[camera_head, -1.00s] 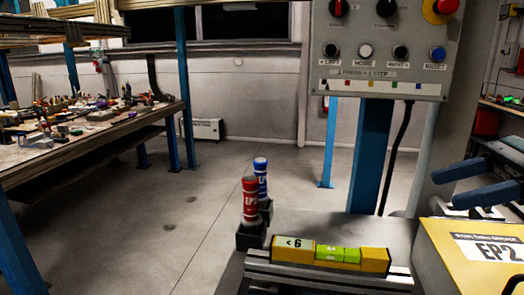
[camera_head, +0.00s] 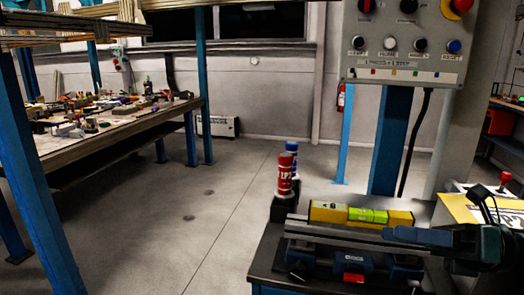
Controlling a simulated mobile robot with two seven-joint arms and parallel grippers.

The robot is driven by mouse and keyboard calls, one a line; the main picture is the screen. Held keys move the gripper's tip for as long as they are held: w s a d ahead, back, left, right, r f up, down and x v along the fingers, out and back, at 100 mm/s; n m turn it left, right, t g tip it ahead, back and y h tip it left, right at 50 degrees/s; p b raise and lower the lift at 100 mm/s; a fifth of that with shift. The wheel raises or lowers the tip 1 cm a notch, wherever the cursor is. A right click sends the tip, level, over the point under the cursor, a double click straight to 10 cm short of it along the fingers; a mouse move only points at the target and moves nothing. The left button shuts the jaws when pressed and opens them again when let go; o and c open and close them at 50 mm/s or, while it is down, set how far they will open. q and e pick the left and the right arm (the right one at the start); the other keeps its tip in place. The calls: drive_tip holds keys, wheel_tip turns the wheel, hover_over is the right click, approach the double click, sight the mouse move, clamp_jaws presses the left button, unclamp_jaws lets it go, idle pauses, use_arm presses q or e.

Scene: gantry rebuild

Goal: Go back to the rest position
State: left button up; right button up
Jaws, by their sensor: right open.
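My right gripper (camera_head: 398,236) comes in from the right edge, with dark blue fingers pointing left. It is open and holds nothing. Its fingers show just in front of the right end of the yellow spirit level (camera_head: 328,213), over the metal rail (camera_head: 312,231); whether they touch anything is hard to tell. My left gripper is not in view.
A red bottle (camera_head: 285,176) and a blue bottle (camera_head: 292,148) stand in dark holders behind the level. A control panel (camera_head: 405,72) hangs above. A cluttered workbench (camera_head: 125,125) stands left; the floor (camera_head: 215,225) between is clear.

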drive_tip(key=s+a+f+m+t+h+b, duration=0.1)
drive_tip(key=a+f+m+t+h+b, duration=0.3)
drive_tip(key=f+m, duration=0.7)
drive_tip(key=s+a+f+m+t+h, duration=0.2)
drive_tip(key=f+m+t, duration=0.5)
drive_tip(key=f+m, duration=0.5)
drive_tip(key=s+a+f+m+g+h+b, duration=0.3)
drive_tip(key=s+f+m+h, duration=0.7)
drive_tip(key=m, duration=0.8)
use_arm(q)
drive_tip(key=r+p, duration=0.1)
drive_tip(key=p, duration=0.4)
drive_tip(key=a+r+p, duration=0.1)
drive_tip(key=p, duration=0.5)
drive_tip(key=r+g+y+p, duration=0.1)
drive_tip(key=p, duration=0.4)
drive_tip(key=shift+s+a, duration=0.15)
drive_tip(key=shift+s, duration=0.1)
use_arm(e)
drive_tip(key=w+r+g+y, duration=0.1)
drive_tip(key=w+r+n+g+y, duration=0.1)
drive_tip(key=r+g, duration=0.1)
drive_tip(key=shift+d+r, duration=0.1)
